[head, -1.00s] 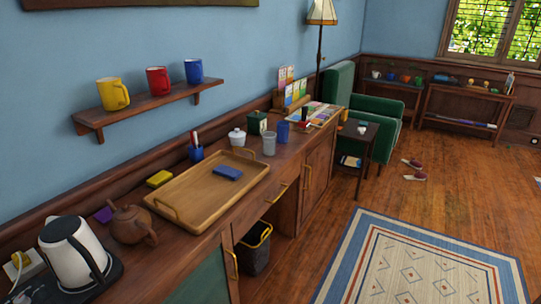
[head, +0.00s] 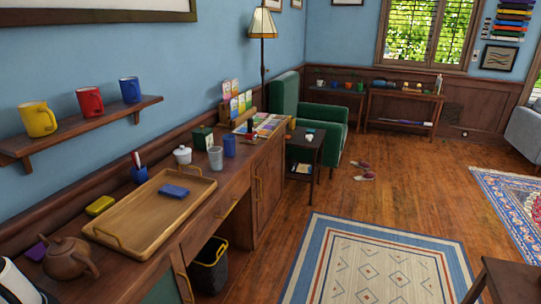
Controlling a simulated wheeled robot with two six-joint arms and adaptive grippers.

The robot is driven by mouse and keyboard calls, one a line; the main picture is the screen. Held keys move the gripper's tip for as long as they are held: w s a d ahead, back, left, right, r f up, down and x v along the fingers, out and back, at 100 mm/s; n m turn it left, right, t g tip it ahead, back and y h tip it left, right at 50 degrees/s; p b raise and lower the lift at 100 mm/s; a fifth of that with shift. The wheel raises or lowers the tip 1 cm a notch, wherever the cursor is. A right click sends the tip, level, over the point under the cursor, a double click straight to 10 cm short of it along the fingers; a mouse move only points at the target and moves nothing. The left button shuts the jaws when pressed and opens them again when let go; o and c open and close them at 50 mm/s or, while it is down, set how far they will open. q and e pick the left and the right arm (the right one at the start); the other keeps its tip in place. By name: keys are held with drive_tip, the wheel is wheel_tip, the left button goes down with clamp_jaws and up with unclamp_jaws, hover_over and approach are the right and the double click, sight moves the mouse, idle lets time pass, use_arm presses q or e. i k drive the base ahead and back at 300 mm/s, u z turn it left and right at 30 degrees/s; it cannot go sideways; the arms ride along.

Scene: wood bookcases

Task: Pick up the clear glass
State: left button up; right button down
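The clear glass (head: 216,158) stands upright on the wooden sideboard (head: 236,184), just past the far right corner of the wooden tray. It looks greyish and see-through. A blue cup (head: 230,145) stands close behind it to the right, and a white lidded pot (head: 182,155) stands to its left. Neither of my grippers shows in the head view.
The wooden tray (head: 131,234) holds a blue item (head: 174,191). A brown teapot (head: 70,257) stands near the front left. A bin (head: 209,268) sits in the sideboard's opening. A rug (head: 375,262) lies on open floor; a dark table edge (head: 508,279) shows at lower right.

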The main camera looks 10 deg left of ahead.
sight(216, 160)
drive_tip(key=z, duration=0.6)
drive_tip(key=i, duration=1.3)
drive_tip(key=z, duration=0.35)
drive_tip(key=i, duration=1.15)
drive_tip(key=u, duration=1.1)
drive_tip(key=i, duration=0.85)
drive_tip(key=u, duration=0.85)
